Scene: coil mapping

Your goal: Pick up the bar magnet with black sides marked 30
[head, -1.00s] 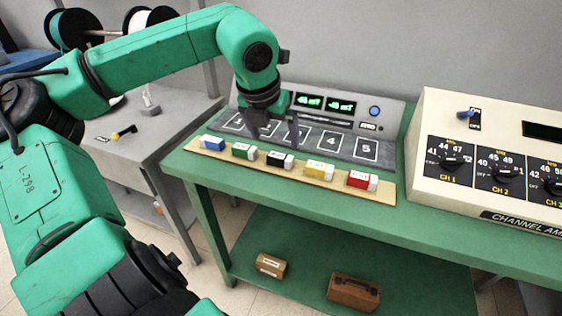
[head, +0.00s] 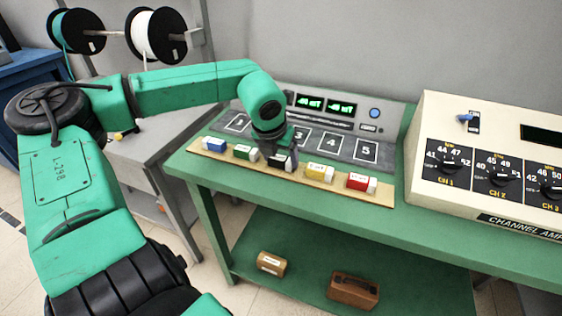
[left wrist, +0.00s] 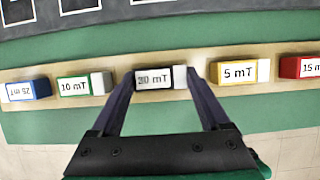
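The bar magnet with black sides (head: 280,162) lies third in a row on a tan strip (head: 320,184) and is partly hidden by my gripper in the head view. In the left wrist view, this black magnet (left wrist: 155,79) has a white end and an mT label whose first digit is hard to read. My left gripper (left wrist: 160,82) is open, pointing down over it, with one finger at each end of the magnet. In the head view, the left gripper (head: 280,150) is low over the strip. My right gripper is not in view.
Blue (head: 214,145), green (head: 245,153), yellow (head: 320,171) and red (head: 361,182) magnets lie on the same strip. A panel with numbered squares (head: 332,142) stands behind. A channel amplifier (head: 480,120) is on the right. The green table front (head: 300,200) is clear.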

